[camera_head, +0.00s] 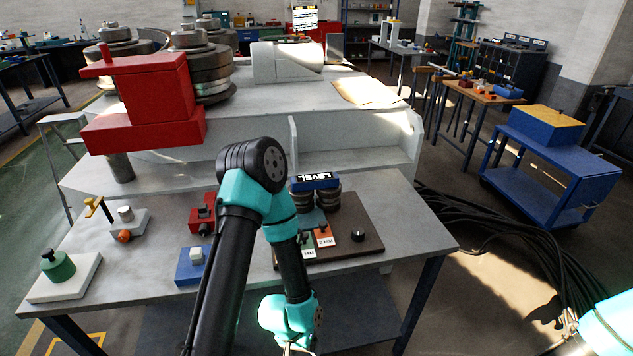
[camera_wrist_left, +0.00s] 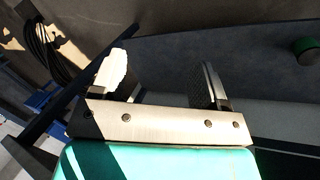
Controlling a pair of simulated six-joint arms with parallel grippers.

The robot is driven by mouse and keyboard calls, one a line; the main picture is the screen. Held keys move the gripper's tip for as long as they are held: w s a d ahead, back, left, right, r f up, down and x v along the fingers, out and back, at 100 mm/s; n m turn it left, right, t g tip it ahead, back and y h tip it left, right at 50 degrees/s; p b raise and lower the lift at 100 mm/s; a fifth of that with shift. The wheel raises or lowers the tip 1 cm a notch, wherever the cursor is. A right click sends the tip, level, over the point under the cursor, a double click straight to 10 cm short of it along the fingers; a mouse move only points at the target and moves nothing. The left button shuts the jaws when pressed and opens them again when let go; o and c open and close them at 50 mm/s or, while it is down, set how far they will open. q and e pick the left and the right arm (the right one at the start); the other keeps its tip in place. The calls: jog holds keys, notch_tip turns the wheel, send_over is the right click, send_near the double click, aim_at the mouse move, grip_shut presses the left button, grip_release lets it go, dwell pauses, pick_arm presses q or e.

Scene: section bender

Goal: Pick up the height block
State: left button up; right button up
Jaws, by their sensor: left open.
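A small green block (camera_head: 306,246) and an orange block (camera_head: 324,236), each with a white millimetre label, stand on a dark brown board (camera_head: 352,221) on the grey table. No part is marked as the height block, so I cannot tell which it is. My left gripper (camera_head: 298,349) is at the bottom edge of the head view, in front of and below the table's front edge, apart from the blocks. The left wrist view shows its two fingers (camera_wrist_left: 162,82) spread with nothing between them. My right gripper (camera_head: 566,332) barely shows at the lower right; its fingers are unclear.
The board also holds dark rollers under a blue level (camera_head: 314,181) and a black knob (camera_head: 358,235). A red block (camera_head: 203,214), a blue block (camera_head: 193,266) and a green knob on a white plate (camera_head: 60,268) stand to the left. The bender's red part (camera_head: 145,105) overhangs behind. Cables lie right.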

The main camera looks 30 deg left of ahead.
pick_arm(q)
jog(key=shift+o, duration=0.6)
jog(key=w+d+r+n+h, duration=0.1)
jog(key=w+d+r+n, duration=0.3)
jog(key=w+d+r, duration=0.35)
jog(key=w+d+r+n+h, duration=0.1)
jog(key=w+d+r+n, duration=0.25)
jog(key=w+r, duration=0.6)
jog(key=w+a+r+n, duration=0.1)
jog(key=w+r, duration=0.2)
jog(key=w, duration=0.1)
jog(key=w+a+r+n, duration=0.2)
jog(key=w+r, duration=0.2)
jog(key=w, duration=0.1)
jog(key=w+a+r+n, duration=0.1)
jog(key=w+a+r, duration=0.1)
jog(key=w, duration=0.3)
jog(key=shift+w+a+r+n, duration=0.1)
jog(key=shift+a+r+n, duration=0.15)
jog(key=shift+r, duration=0.45)
jog(key=w+a+r+n+y, duration=0.3)
jog(key=a+r+n, duration=0.3)
jog(key=a+r, duration=0.3)
jog(key=w+a+r+n+y, duration=0.2)
jog(key=w+a+r+n, duration=0.2)
jog(key=a+r, duration=0.6)
jog(key=shift+a+r+n+g+y, duration=0.15)
jog(key=shift+a+n+g+y, duration=0.25)
jog(key=shift+a+n, duration=0.55)
